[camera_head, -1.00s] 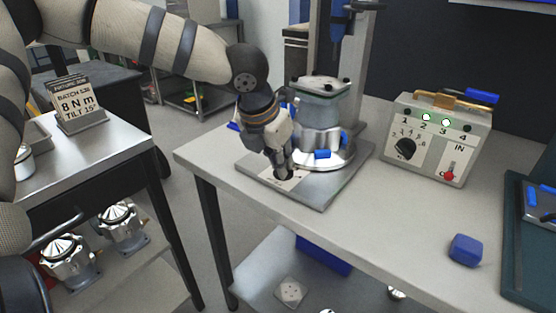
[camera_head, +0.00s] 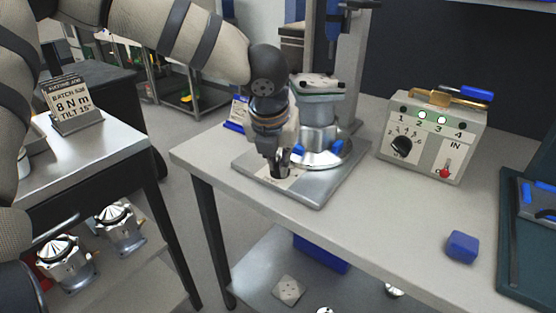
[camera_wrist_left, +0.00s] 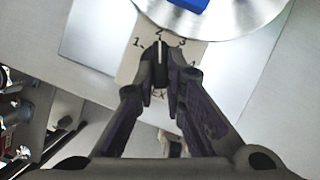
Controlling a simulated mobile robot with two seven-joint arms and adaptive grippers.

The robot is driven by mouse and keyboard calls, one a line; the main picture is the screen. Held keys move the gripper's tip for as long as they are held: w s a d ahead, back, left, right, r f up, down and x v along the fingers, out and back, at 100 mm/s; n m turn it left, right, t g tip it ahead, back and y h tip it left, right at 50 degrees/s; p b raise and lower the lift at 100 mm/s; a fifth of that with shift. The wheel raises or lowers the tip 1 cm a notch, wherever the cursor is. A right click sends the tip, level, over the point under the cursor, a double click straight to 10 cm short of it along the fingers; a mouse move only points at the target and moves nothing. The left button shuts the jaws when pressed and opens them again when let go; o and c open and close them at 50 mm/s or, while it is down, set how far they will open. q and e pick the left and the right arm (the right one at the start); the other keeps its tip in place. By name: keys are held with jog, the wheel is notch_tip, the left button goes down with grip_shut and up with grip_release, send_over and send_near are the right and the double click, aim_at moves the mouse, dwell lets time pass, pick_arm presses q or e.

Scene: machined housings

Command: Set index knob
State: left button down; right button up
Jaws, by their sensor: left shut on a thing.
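My left gripper (camera_head: 278,174) points down at the front of the metal base plate (camera_head: 318,194). In the left wrist view, its two fingers (camera_wrist_left: 162,92) are closed on the dark index knob (camera_wrist_left: 160,64), one on each side. A white line runs along the knob's top and points toward the 2 on the pale dial label (camera_wrist_left: 130,68). Marks 1, 2 and 3 show around the knob, and a 4 is partly hidden by a finger. The machined housing (camera_head: 320,110) stands on a round silver base behind the knob. My right gripper is not in view.
A control box (camera_head: 432,138) with its own black dial (camera_head: 401,146) and a red-tipped lever (camera_head: 444,172) stands to the right. A blue block (camera_head: 462,247) lies near the front edge. The bench's middle is clear.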

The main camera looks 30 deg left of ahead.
pick_arm(q)
jog(key=c, duration=1.7)
grip_release()
jog(key=shift+o, duration=0.2)
jog(key=v, duration=1.2)
